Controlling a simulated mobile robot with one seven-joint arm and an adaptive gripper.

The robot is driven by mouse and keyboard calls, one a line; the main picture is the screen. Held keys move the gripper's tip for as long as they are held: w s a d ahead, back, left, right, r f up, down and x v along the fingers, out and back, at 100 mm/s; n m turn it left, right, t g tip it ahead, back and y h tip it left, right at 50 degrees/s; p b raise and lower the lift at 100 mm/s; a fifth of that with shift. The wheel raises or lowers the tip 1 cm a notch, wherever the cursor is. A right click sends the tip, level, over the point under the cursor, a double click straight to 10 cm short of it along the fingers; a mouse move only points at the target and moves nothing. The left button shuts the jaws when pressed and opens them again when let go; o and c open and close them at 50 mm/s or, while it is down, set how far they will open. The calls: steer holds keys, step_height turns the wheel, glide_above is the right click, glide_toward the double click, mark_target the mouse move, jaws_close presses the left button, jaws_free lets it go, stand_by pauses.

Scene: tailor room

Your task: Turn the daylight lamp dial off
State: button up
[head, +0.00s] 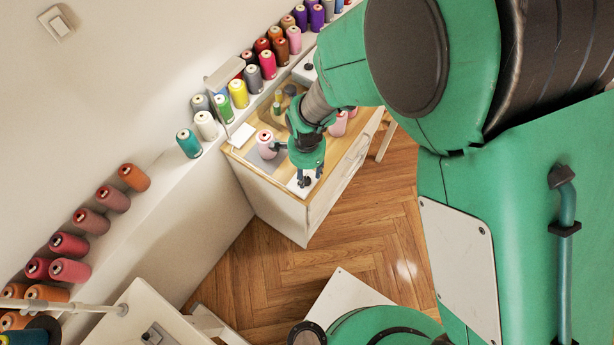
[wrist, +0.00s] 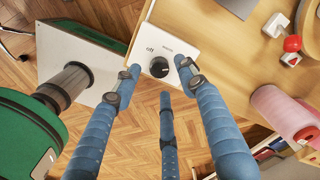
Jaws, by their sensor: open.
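The black round dial (wrist: 161,69) sits on a white control plate (wrist: 178,48) at the corner of the wooden worktop, in the wrist view. The plate has small dark lettering on its face; it looks like "off" left of the dial. I cannot tell surely where the dial's mark points. In the head view my gripper (head: 306,181) points down over the worktop's near corner and hides most of the plate.
A pink spool (wrist: 284,113) stands on the worktop (wrist: 215,58), right of my fingers in the wrist view. White blocks, one with a red piece (wrist: 292,43), lie behind it. In the head view, a pale spool (head: 266,144) stands close left of my gripper. Several spools line the wall ledge.

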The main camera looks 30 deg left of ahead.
mark_target(306, 181)
steer(key=shift+f, duration=1.4)
steer(key=shift+c, duration=0.3)
jaws_close()
